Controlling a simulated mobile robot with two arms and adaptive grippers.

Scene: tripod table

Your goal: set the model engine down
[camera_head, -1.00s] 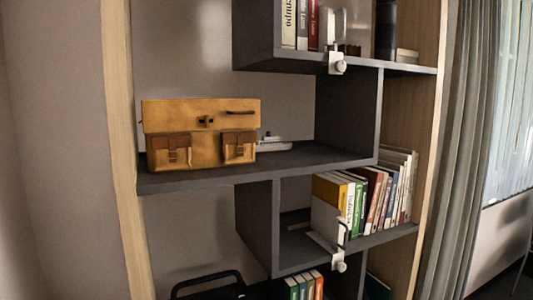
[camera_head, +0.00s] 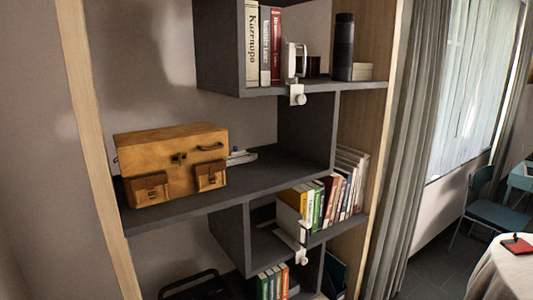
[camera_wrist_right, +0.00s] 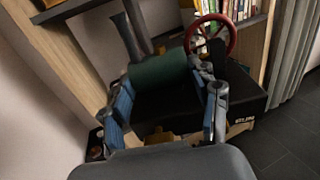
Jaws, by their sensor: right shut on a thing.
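The model engine (camera_wrist_right: 158,72) shows in the right wrist view, with a green boiler, a dark chimney, a red spoked flywheel and a black base with pale lettering. My right gripper (camera_wrist_right: 166,82) is shut on it, with a blue-padded finger on each side of the green boiler. The fingers and the gripper body hide part of the engine. A round table with a white top (camera_head: 508,272) is cut off at the lower right of the head view. Neither gripper shows in the head view.
A dark shelf unit (camera_head: 270,165) with wooden sides fills the middle of the head view. It holds a tan case (camera_head: 172,160) and several books (camera_head: 325,200). A red item (camera_head: 517,245) lies on the table. A blue chair (camera_head: 492,212) stands behind it, and grey floor (camera_head: 425,258) is open between.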

